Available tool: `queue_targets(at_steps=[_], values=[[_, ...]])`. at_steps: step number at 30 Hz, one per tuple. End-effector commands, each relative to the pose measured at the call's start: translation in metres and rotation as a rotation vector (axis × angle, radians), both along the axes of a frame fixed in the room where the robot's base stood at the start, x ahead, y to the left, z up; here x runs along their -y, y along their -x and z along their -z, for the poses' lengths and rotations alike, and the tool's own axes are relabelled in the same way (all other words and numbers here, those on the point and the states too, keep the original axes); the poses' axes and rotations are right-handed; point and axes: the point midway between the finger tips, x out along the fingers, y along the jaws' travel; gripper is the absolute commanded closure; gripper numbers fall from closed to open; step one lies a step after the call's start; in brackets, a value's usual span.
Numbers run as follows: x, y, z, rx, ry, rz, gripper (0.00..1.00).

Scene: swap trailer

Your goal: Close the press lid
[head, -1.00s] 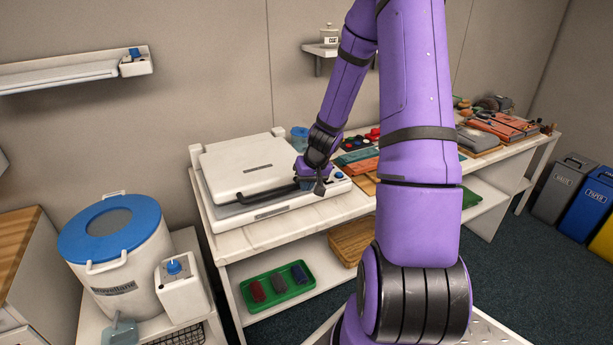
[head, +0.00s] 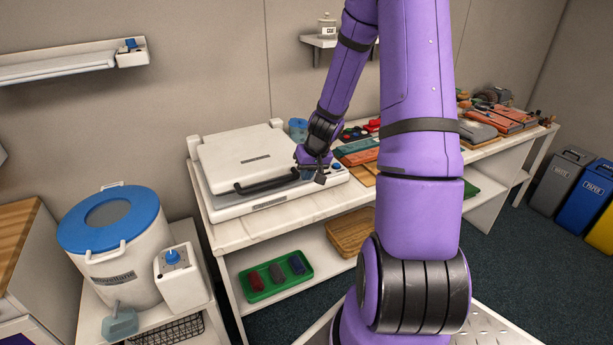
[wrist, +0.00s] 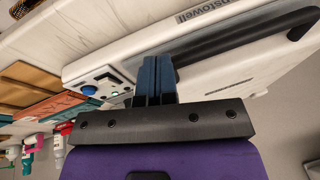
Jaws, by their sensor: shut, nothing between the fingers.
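The white press (head: 262,204) stands on the left end of the white bench in the head view. Its lid (head: 238,157) lies down low over the base, nearly flat; I cannot tell whether it is fully seated. The lid's black handle (head: 268,184) runs along its front edge. My gripper (head: 318,176) is at the right end of the handle, above the press's control panel. In the wrist view my gripper (wrist: 155,75) shows its blue fingers together and empty, over the press edge beside the handle (wrist: 290,27). The panel (wrist: 108,86) has a blue knob and a green light.
A white drum with a blue lid (head: 110,215) stands at the left on a lower cart. A green tray (head: 277,275) with coloured blocks lies on the shelf below. Tools and coloured pieces (head: 357,150) lie on the bench right of the press.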

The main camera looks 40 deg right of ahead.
Motion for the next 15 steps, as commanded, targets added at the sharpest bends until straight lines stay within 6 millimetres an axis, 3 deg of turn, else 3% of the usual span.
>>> queue_targets(at_steps=[4,15], values=[[0.002,-0.002,-0.022,0.013,0.011,0.0,1.0],[-0.001,0.044,-0.038,0.014,0.011,0.005,1.0]])
